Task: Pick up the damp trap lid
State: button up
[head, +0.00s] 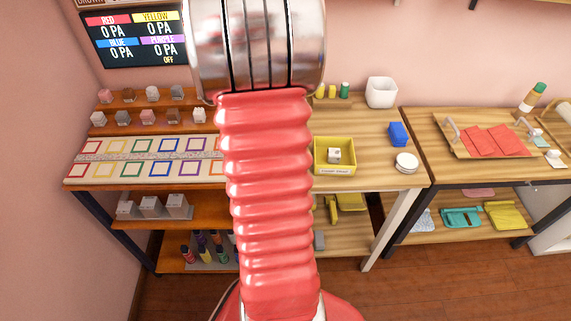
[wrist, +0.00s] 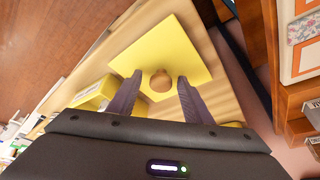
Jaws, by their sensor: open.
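The damp trap lid appears to be the flat yellow square (wrist: 178,45) with a round tan knob (wrist: 160,82), lying on a pale wood surface in the wrist view. My gripper (wrist: 159,79) is open, with one dark finger on each side of the knob. I cannot tell whether the fingers touch it. In the head view my red arm hides the gripper, and I cannot make out the lid there for sure. A yellow open box (head: 320,168) holding a small white cube stands on the table.
A white round container (head: 406,162), a blue block (head: 398,134) and a white bin (head: 381,92) stand on the table right of my arm. A mat with coloured squares (head: 112,158) lies left. A yellow object (head: 347,202) lies on the lower shelf. A tray (head: 460,146) sits further right.

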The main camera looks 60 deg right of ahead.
jog(key=shift+c, duration=0.7)
jog(key=c, duration=0.9)
notch_tip(320, 180, up, 10)
jog(key=o, duration=0.5)
jog(key=c, duration=0.5)
